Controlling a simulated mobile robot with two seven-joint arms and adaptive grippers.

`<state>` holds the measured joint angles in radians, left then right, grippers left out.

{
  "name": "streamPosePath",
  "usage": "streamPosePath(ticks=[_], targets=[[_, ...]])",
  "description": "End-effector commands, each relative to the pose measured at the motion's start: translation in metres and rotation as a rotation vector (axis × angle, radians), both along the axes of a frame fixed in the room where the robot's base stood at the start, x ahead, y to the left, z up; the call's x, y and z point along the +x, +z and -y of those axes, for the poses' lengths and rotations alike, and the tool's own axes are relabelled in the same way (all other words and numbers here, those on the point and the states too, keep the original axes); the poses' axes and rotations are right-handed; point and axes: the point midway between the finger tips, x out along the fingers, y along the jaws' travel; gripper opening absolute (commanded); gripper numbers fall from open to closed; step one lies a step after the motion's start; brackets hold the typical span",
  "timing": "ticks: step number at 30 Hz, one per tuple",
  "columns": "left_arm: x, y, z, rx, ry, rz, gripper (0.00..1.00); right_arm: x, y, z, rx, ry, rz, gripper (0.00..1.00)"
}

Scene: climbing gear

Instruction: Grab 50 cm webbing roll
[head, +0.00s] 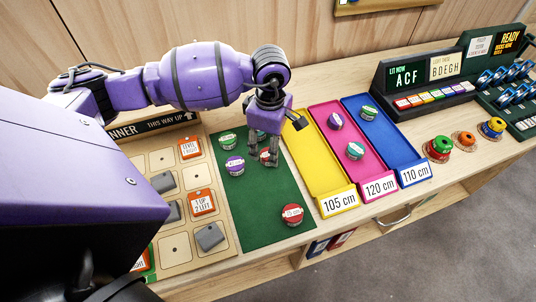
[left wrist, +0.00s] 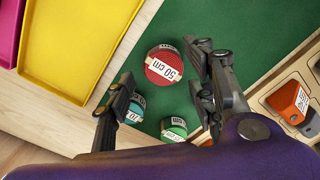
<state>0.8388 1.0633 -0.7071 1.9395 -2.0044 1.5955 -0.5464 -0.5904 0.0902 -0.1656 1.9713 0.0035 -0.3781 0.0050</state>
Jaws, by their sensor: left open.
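The 50 cm webbing roll (left wrist: 160,72) is red with a white label, lying on the green mat (left wrist: 235,25) in the left wrist view. In the head view a small red roll (head: 266,156), partly hidden by a finger, appears to be the same one. My left gripper (head: 262,158) points down over the mat around that roll. In the left wrist view its open fingers (left wrist: 161,88) stand on either side of the roll, with gaps visible. I cannot tell how far above the mat the fingertips are. My right gripper is not in view.
A teal roll (left wrist: 136,108) and a green roll (left wrist: 173,129) lie close to the fingers. A purple roll (head: 234,165) and another red roll (head: 292,214) lie on the mat. Yellow (head: 340,203), pink (head: 372,183) and blue (head: 400,150) trays stand right; a planner board (head: 180,235) lies left.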

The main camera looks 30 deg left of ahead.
Motion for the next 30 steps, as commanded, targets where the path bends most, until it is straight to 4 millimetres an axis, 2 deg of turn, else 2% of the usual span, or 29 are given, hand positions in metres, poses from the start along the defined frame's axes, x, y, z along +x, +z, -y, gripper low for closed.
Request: streamPosePath(ticks=[6,13,23,30], targets=[[0.0,-0.024,0.001,-0.002,0.001,0.0,0.5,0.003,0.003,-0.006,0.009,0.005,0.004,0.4],[0.0,-0.026,0.0,-0.001,0.0,0.001,0.5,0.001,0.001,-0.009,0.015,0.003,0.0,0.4],[0.0,-0.026,0.0,-0.002,0.001,0.001,0.08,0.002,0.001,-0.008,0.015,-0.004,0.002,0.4],[0.001,-0.025,0.0,-0.002,0.001,0.001,0.06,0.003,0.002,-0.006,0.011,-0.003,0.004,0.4]])
